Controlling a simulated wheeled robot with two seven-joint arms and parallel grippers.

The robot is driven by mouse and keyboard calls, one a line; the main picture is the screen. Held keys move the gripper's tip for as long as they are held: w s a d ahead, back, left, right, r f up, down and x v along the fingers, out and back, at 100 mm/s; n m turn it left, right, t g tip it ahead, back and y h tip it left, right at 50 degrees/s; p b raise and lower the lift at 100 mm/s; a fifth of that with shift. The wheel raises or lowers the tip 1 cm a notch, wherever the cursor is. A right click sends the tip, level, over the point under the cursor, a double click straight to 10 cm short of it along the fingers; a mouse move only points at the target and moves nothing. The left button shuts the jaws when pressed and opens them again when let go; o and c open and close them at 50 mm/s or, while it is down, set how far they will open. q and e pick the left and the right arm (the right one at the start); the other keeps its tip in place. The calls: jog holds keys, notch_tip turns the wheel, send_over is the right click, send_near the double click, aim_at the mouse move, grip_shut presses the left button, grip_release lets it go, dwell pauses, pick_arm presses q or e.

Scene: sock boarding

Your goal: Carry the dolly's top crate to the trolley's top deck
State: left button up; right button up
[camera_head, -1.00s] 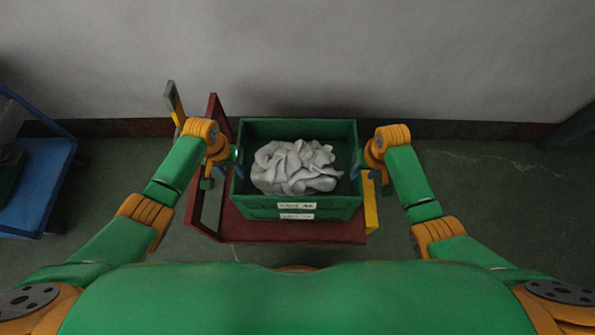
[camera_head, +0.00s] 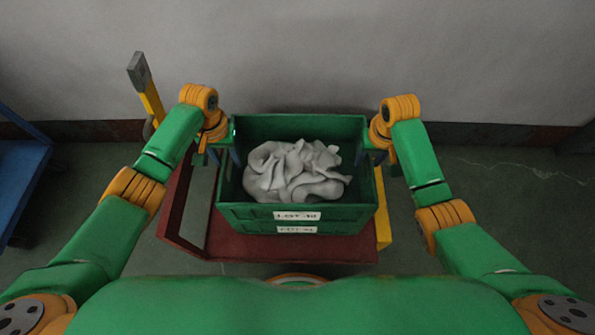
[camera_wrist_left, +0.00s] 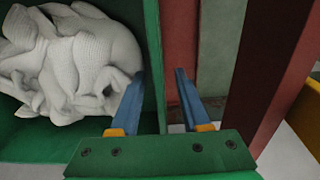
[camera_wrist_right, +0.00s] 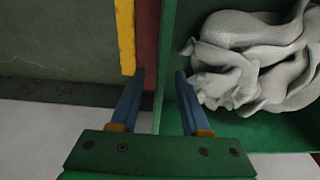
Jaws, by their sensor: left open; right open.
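The top crate (camera_head: 297,212), green with a white label, stands on a second green crate (camera_head: 262,228) on the red dolly (camera_head: 225,246). Grey-white socks (camera_head: 295,172) are heaped inside the top crate. My left gripper (camera_head: 226,152) is open at its left wall; the left wrist view shows the wall (camera_wrist_left: 153,60) between its blue fingers (camera_wrist_left: 160,85). My right gripper (camera_head: 371,158) is open at the right wall; its fingers (camera_wrist_right: 160,85) stand either side of that wall (camera_wrist_right: 166,60). The blue trolley (camera_head: 22,165) is cut off at the left edge; its deck is mostly out of view.
A yellow post with a grey top (camera_head: 148,95) and a dark red upright frame (camera_head: 178,195) stand left of the crates. A yellow strip (camera_head: 382,215) runs along the right side. A grey wall (camera_head: 300,60) is behind. The floor at right (camera_head: 490,200) is clear.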

pick_arm(q)
jog(key=shift+f, duration=1.45)
pick_arm(e)
jog(key=shift+w+f, duration=0.2)
jog(key=shift+f, duration=1.2)
pick_arm(q)
grip_shut()
pick_arm(e)
grip_shut()
